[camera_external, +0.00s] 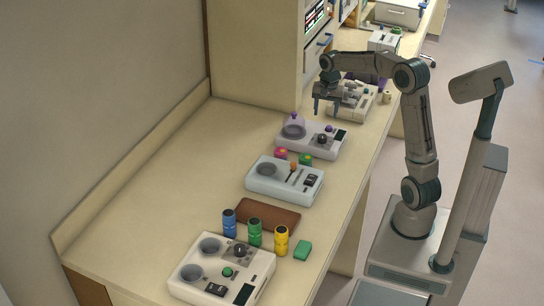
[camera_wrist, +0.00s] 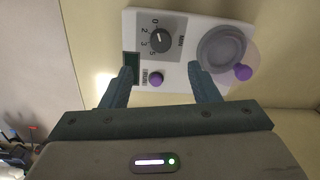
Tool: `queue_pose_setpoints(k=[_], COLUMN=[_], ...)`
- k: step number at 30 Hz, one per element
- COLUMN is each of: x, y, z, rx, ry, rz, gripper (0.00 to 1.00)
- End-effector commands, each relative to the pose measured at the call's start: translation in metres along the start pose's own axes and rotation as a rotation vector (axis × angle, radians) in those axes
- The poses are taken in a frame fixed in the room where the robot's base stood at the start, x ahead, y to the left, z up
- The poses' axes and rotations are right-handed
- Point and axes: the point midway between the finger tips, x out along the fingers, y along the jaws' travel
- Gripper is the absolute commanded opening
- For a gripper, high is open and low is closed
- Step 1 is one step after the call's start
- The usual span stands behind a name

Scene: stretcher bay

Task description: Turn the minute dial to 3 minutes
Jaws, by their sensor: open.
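The minute dial (camera_wrist: 160,40) is a dark round knob on a grey panel marked MIN, with numbers around its left side. A pale mark shows on the knob, but I cannot tell surely which number it points to. The dial sits on a white device with a purple-knobbed clear lid (camera_external: 293,126); in the external view the dial (camera_external: 322,139) is a small dark knob. My gripper (camera_wrist: 160,76) is open and empty, its fingers apart below the dial in the wrist picture. In the external view my gripper (camera_external: 327,109) hangs above the bench near this device.
A purple RUN button (camera_wrist: 156,78) shows between my fingers, beside a dark display (camera_wrist: 131,66). Other devices (camera_external: 285,180) (camera_external: 222,268) stand along the bench. Blue, green and yellow canisters (camera_external: 281,240) and a brown tray (camera_external: 268,215) are nearer. The bench's left side is clear.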

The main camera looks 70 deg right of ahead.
Motion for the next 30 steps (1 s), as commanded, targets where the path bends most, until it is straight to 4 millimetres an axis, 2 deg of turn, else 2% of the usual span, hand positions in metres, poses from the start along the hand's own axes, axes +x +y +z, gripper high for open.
queue_pose_setpoints(k=[9,15,21,29,30], x=[0.069,0.098,0.110,0.111,0.111], y=[0.000,0.000,-0.001,-0.001,-0.001], z=[0.000,0.000,0.000,0.000,0.000], rx=[0.000,-0.001,-0.001,-0.001,-0.001], ry=[-0.003,0.000,0.002,0.002,0.002], rz=[0.003,0.002,-0.001,-0.001,-0.001], gripper=[0.55,0.55,0.55,0.55,0.44])
